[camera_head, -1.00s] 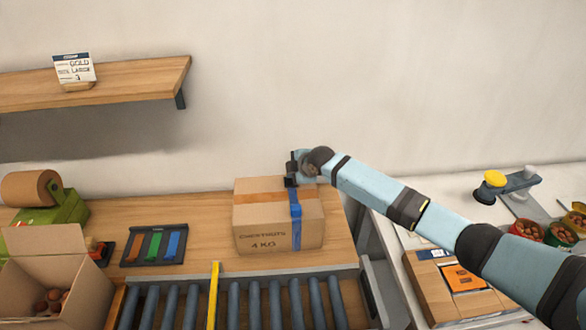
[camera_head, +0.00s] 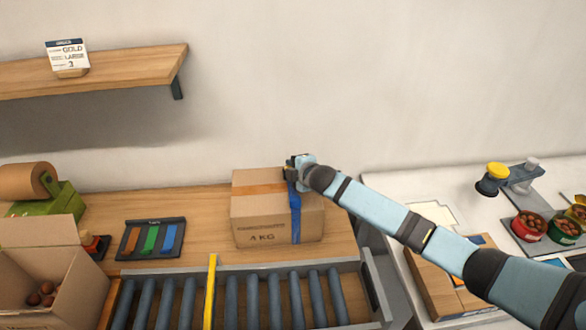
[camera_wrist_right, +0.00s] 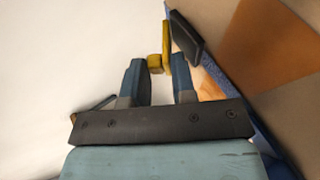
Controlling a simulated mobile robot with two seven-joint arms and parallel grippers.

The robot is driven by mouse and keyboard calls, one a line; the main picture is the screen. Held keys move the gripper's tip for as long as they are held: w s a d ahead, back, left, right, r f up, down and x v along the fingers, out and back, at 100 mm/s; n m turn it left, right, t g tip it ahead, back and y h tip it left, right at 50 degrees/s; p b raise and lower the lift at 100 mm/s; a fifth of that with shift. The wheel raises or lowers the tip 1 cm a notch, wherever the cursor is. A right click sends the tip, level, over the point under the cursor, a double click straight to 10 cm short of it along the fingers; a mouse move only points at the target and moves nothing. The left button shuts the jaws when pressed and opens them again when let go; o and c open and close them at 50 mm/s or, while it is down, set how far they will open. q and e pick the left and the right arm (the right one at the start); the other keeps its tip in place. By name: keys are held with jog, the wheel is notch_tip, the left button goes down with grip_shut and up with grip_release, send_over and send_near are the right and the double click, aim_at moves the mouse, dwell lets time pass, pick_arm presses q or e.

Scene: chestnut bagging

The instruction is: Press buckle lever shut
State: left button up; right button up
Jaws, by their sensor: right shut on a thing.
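A closed cardboard box (camera_head: 262,232) marked "4 KG" stands on the wooden bench, with a blue strap (camera_head: 296,222) around it. My right gripper (camera_head: 290,172) is at the top back edge of the box, by the strap. In the right wrist view a dark buckle (camera_wrist_right: 186,38) sits on the strap with a yellow lever (camera_wrist_right: 166,42) standing out from it. The yellow lever's end is between the fingertips of my right gripper (camera_wrist_right: 157,66), which is shut on it. In the head view the gripper hides the buckle. My left gripper is not in view.
A roller conveyor (camera_head: 250,300) with a yellow bar (camera_head: 211,292) runs in front of the box. A tray of coloured strips (camera_head: 151,240) and an open carton (camera_head: 70,290) lie left. A shelf (camera_head: 110,72) hangs above left. A white table (camera_head: 400,185) stands right.

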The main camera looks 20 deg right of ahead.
jog(key=shift+r, duration=0.1)
dwell(0.5)
jog(key=o, duration=0.8)
jog(key=shift+c, duration=0.2)
